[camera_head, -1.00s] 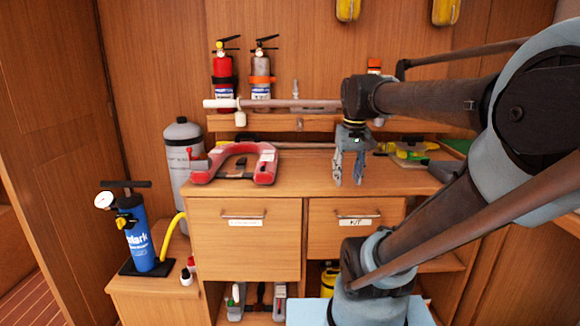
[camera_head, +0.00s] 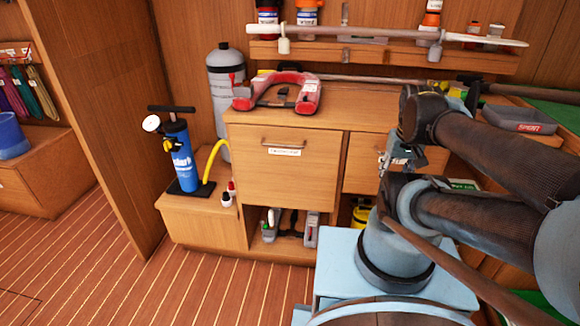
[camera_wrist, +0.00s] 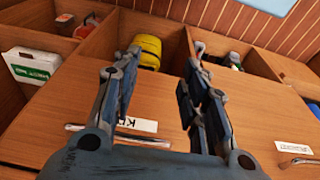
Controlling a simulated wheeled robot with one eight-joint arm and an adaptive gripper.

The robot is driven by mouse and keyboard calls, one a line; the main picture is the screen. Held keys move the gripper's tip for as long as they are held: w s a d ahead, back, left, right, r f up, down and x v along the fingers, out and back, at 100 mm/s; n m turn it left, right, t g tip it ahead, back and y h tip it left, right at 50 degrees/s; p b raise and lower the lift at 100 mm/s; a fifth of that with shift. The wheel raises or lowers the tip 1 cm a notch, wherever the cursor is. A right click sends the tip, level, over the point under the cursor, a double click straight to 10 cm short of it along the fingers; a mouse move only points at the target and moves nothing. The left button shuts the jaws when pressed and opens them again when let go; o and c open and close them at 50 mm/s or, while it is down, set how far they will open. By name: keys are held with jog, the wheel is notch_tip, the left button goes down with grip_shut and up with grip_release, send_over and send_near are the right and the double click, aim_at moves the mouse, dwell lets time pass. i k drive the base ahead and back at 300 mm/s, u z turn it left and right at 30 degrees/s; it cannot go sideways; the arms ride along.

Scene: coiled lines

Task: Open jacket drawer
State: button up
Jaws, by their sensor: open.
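Two wooden drawers sit side by side under the counter, both closed. The left drawer (camera_head: 270,180) has a bar handle (camera_head: 283,142) and a white label (camera_head: 284,152) too small to read. The right drawer (camera_head: 361,162) is partly hidden by my arm. In the wrist view its label (camera_wrist: 141,124) reads KIT, and its handle (camera_wrist: 75,127) is partly behind my gripper. The other drawer's handle (camera_wrist: 304,161) and label (camera_wrist: 294,147) show at the right edge there. My gripper (camera_wrist: 165,50) is open and empty, in front of the KIT drawer; it also shows in the head view (camera_head: 388,163).
A blue pump (camera_head: 181,155) and a grey cylinder (camera_head: 222,85) stand at left. Open shelves below hold a yellow item (camera_wrist: 148,52) and tools (camera_head: 290,228). Floor (camera_head: 210,280) at front left is clear.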

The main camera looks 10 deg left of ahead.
aim_at(276, 166)
jog(key=u, duration=0.65)
jog(key=k, duration=1.45)
jog(key=z, duration=0.5)
jog(key=i, duration=1)
